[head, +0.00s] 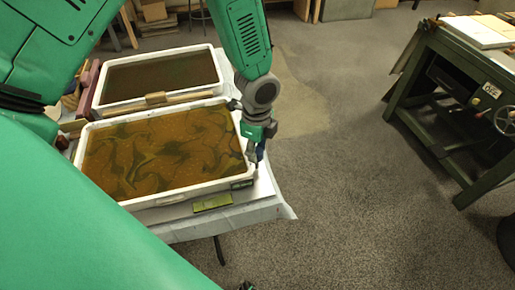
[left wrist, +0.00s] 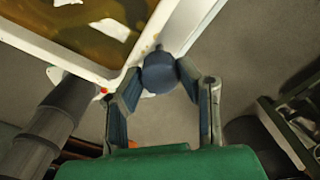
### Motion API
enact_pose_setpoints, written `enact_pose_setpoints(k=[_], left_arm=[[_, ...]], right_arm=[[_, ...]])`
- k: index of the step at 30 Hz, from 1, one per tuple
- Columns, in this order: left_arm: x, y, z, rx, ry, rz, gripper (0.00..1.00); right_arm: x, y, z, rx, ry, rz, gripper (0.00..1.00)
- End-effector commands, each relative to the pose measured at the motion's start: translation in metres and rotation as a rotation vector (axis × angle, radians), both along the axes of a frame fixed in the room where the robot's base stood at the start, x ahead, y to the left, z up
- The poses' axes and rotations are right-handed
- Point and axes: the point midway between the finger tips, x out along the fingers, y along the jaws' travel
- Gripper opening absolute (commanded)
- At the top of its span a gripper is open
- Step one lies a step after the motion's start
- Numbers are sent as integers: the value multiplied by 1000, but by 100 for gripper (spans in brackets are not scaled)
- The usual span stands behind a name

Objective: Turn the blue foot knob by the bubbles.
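The blue foot knob (left wrist: 158,73) is a dark blue round piece at the corner of the near white tray (left wrist: 95,57) in the left wrist view. My left gripper (left wrist: 160,70) has a fingertip against each side of the knob, with no clear gap. In the head view, the left gripper (head: 257,150) points down at the right corner of the near tray (head: 160,198), largely hiding the knob. I cannot make out bubbles for certain; a small yellow-green strip (head: 212,202) lies in front of that tray. My right gripper is not in view.
The near tray holds amber liquid with dark swirls. A second white tray (head: 215,62) with darker liquid stands behind it. Both are on a pale-covered table (head: 270,207). A green workbench (head: 455,50) stands at the right. The carpet between is clear.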

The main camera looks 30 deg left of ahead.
Motion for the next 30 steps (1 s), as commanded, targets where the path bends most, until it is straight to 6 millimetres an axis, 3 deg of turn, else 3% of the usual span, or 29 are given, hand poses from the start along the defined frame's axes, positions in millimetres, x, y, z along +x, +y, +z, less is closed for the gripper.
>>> enact_pose_setpoints(k=[14,30], left_arm=[[1,1,1,1,-1,91,2],[2,1,2,1,-3,557,2]], right_arm=[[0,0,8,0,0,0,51],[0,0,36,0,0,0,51]])
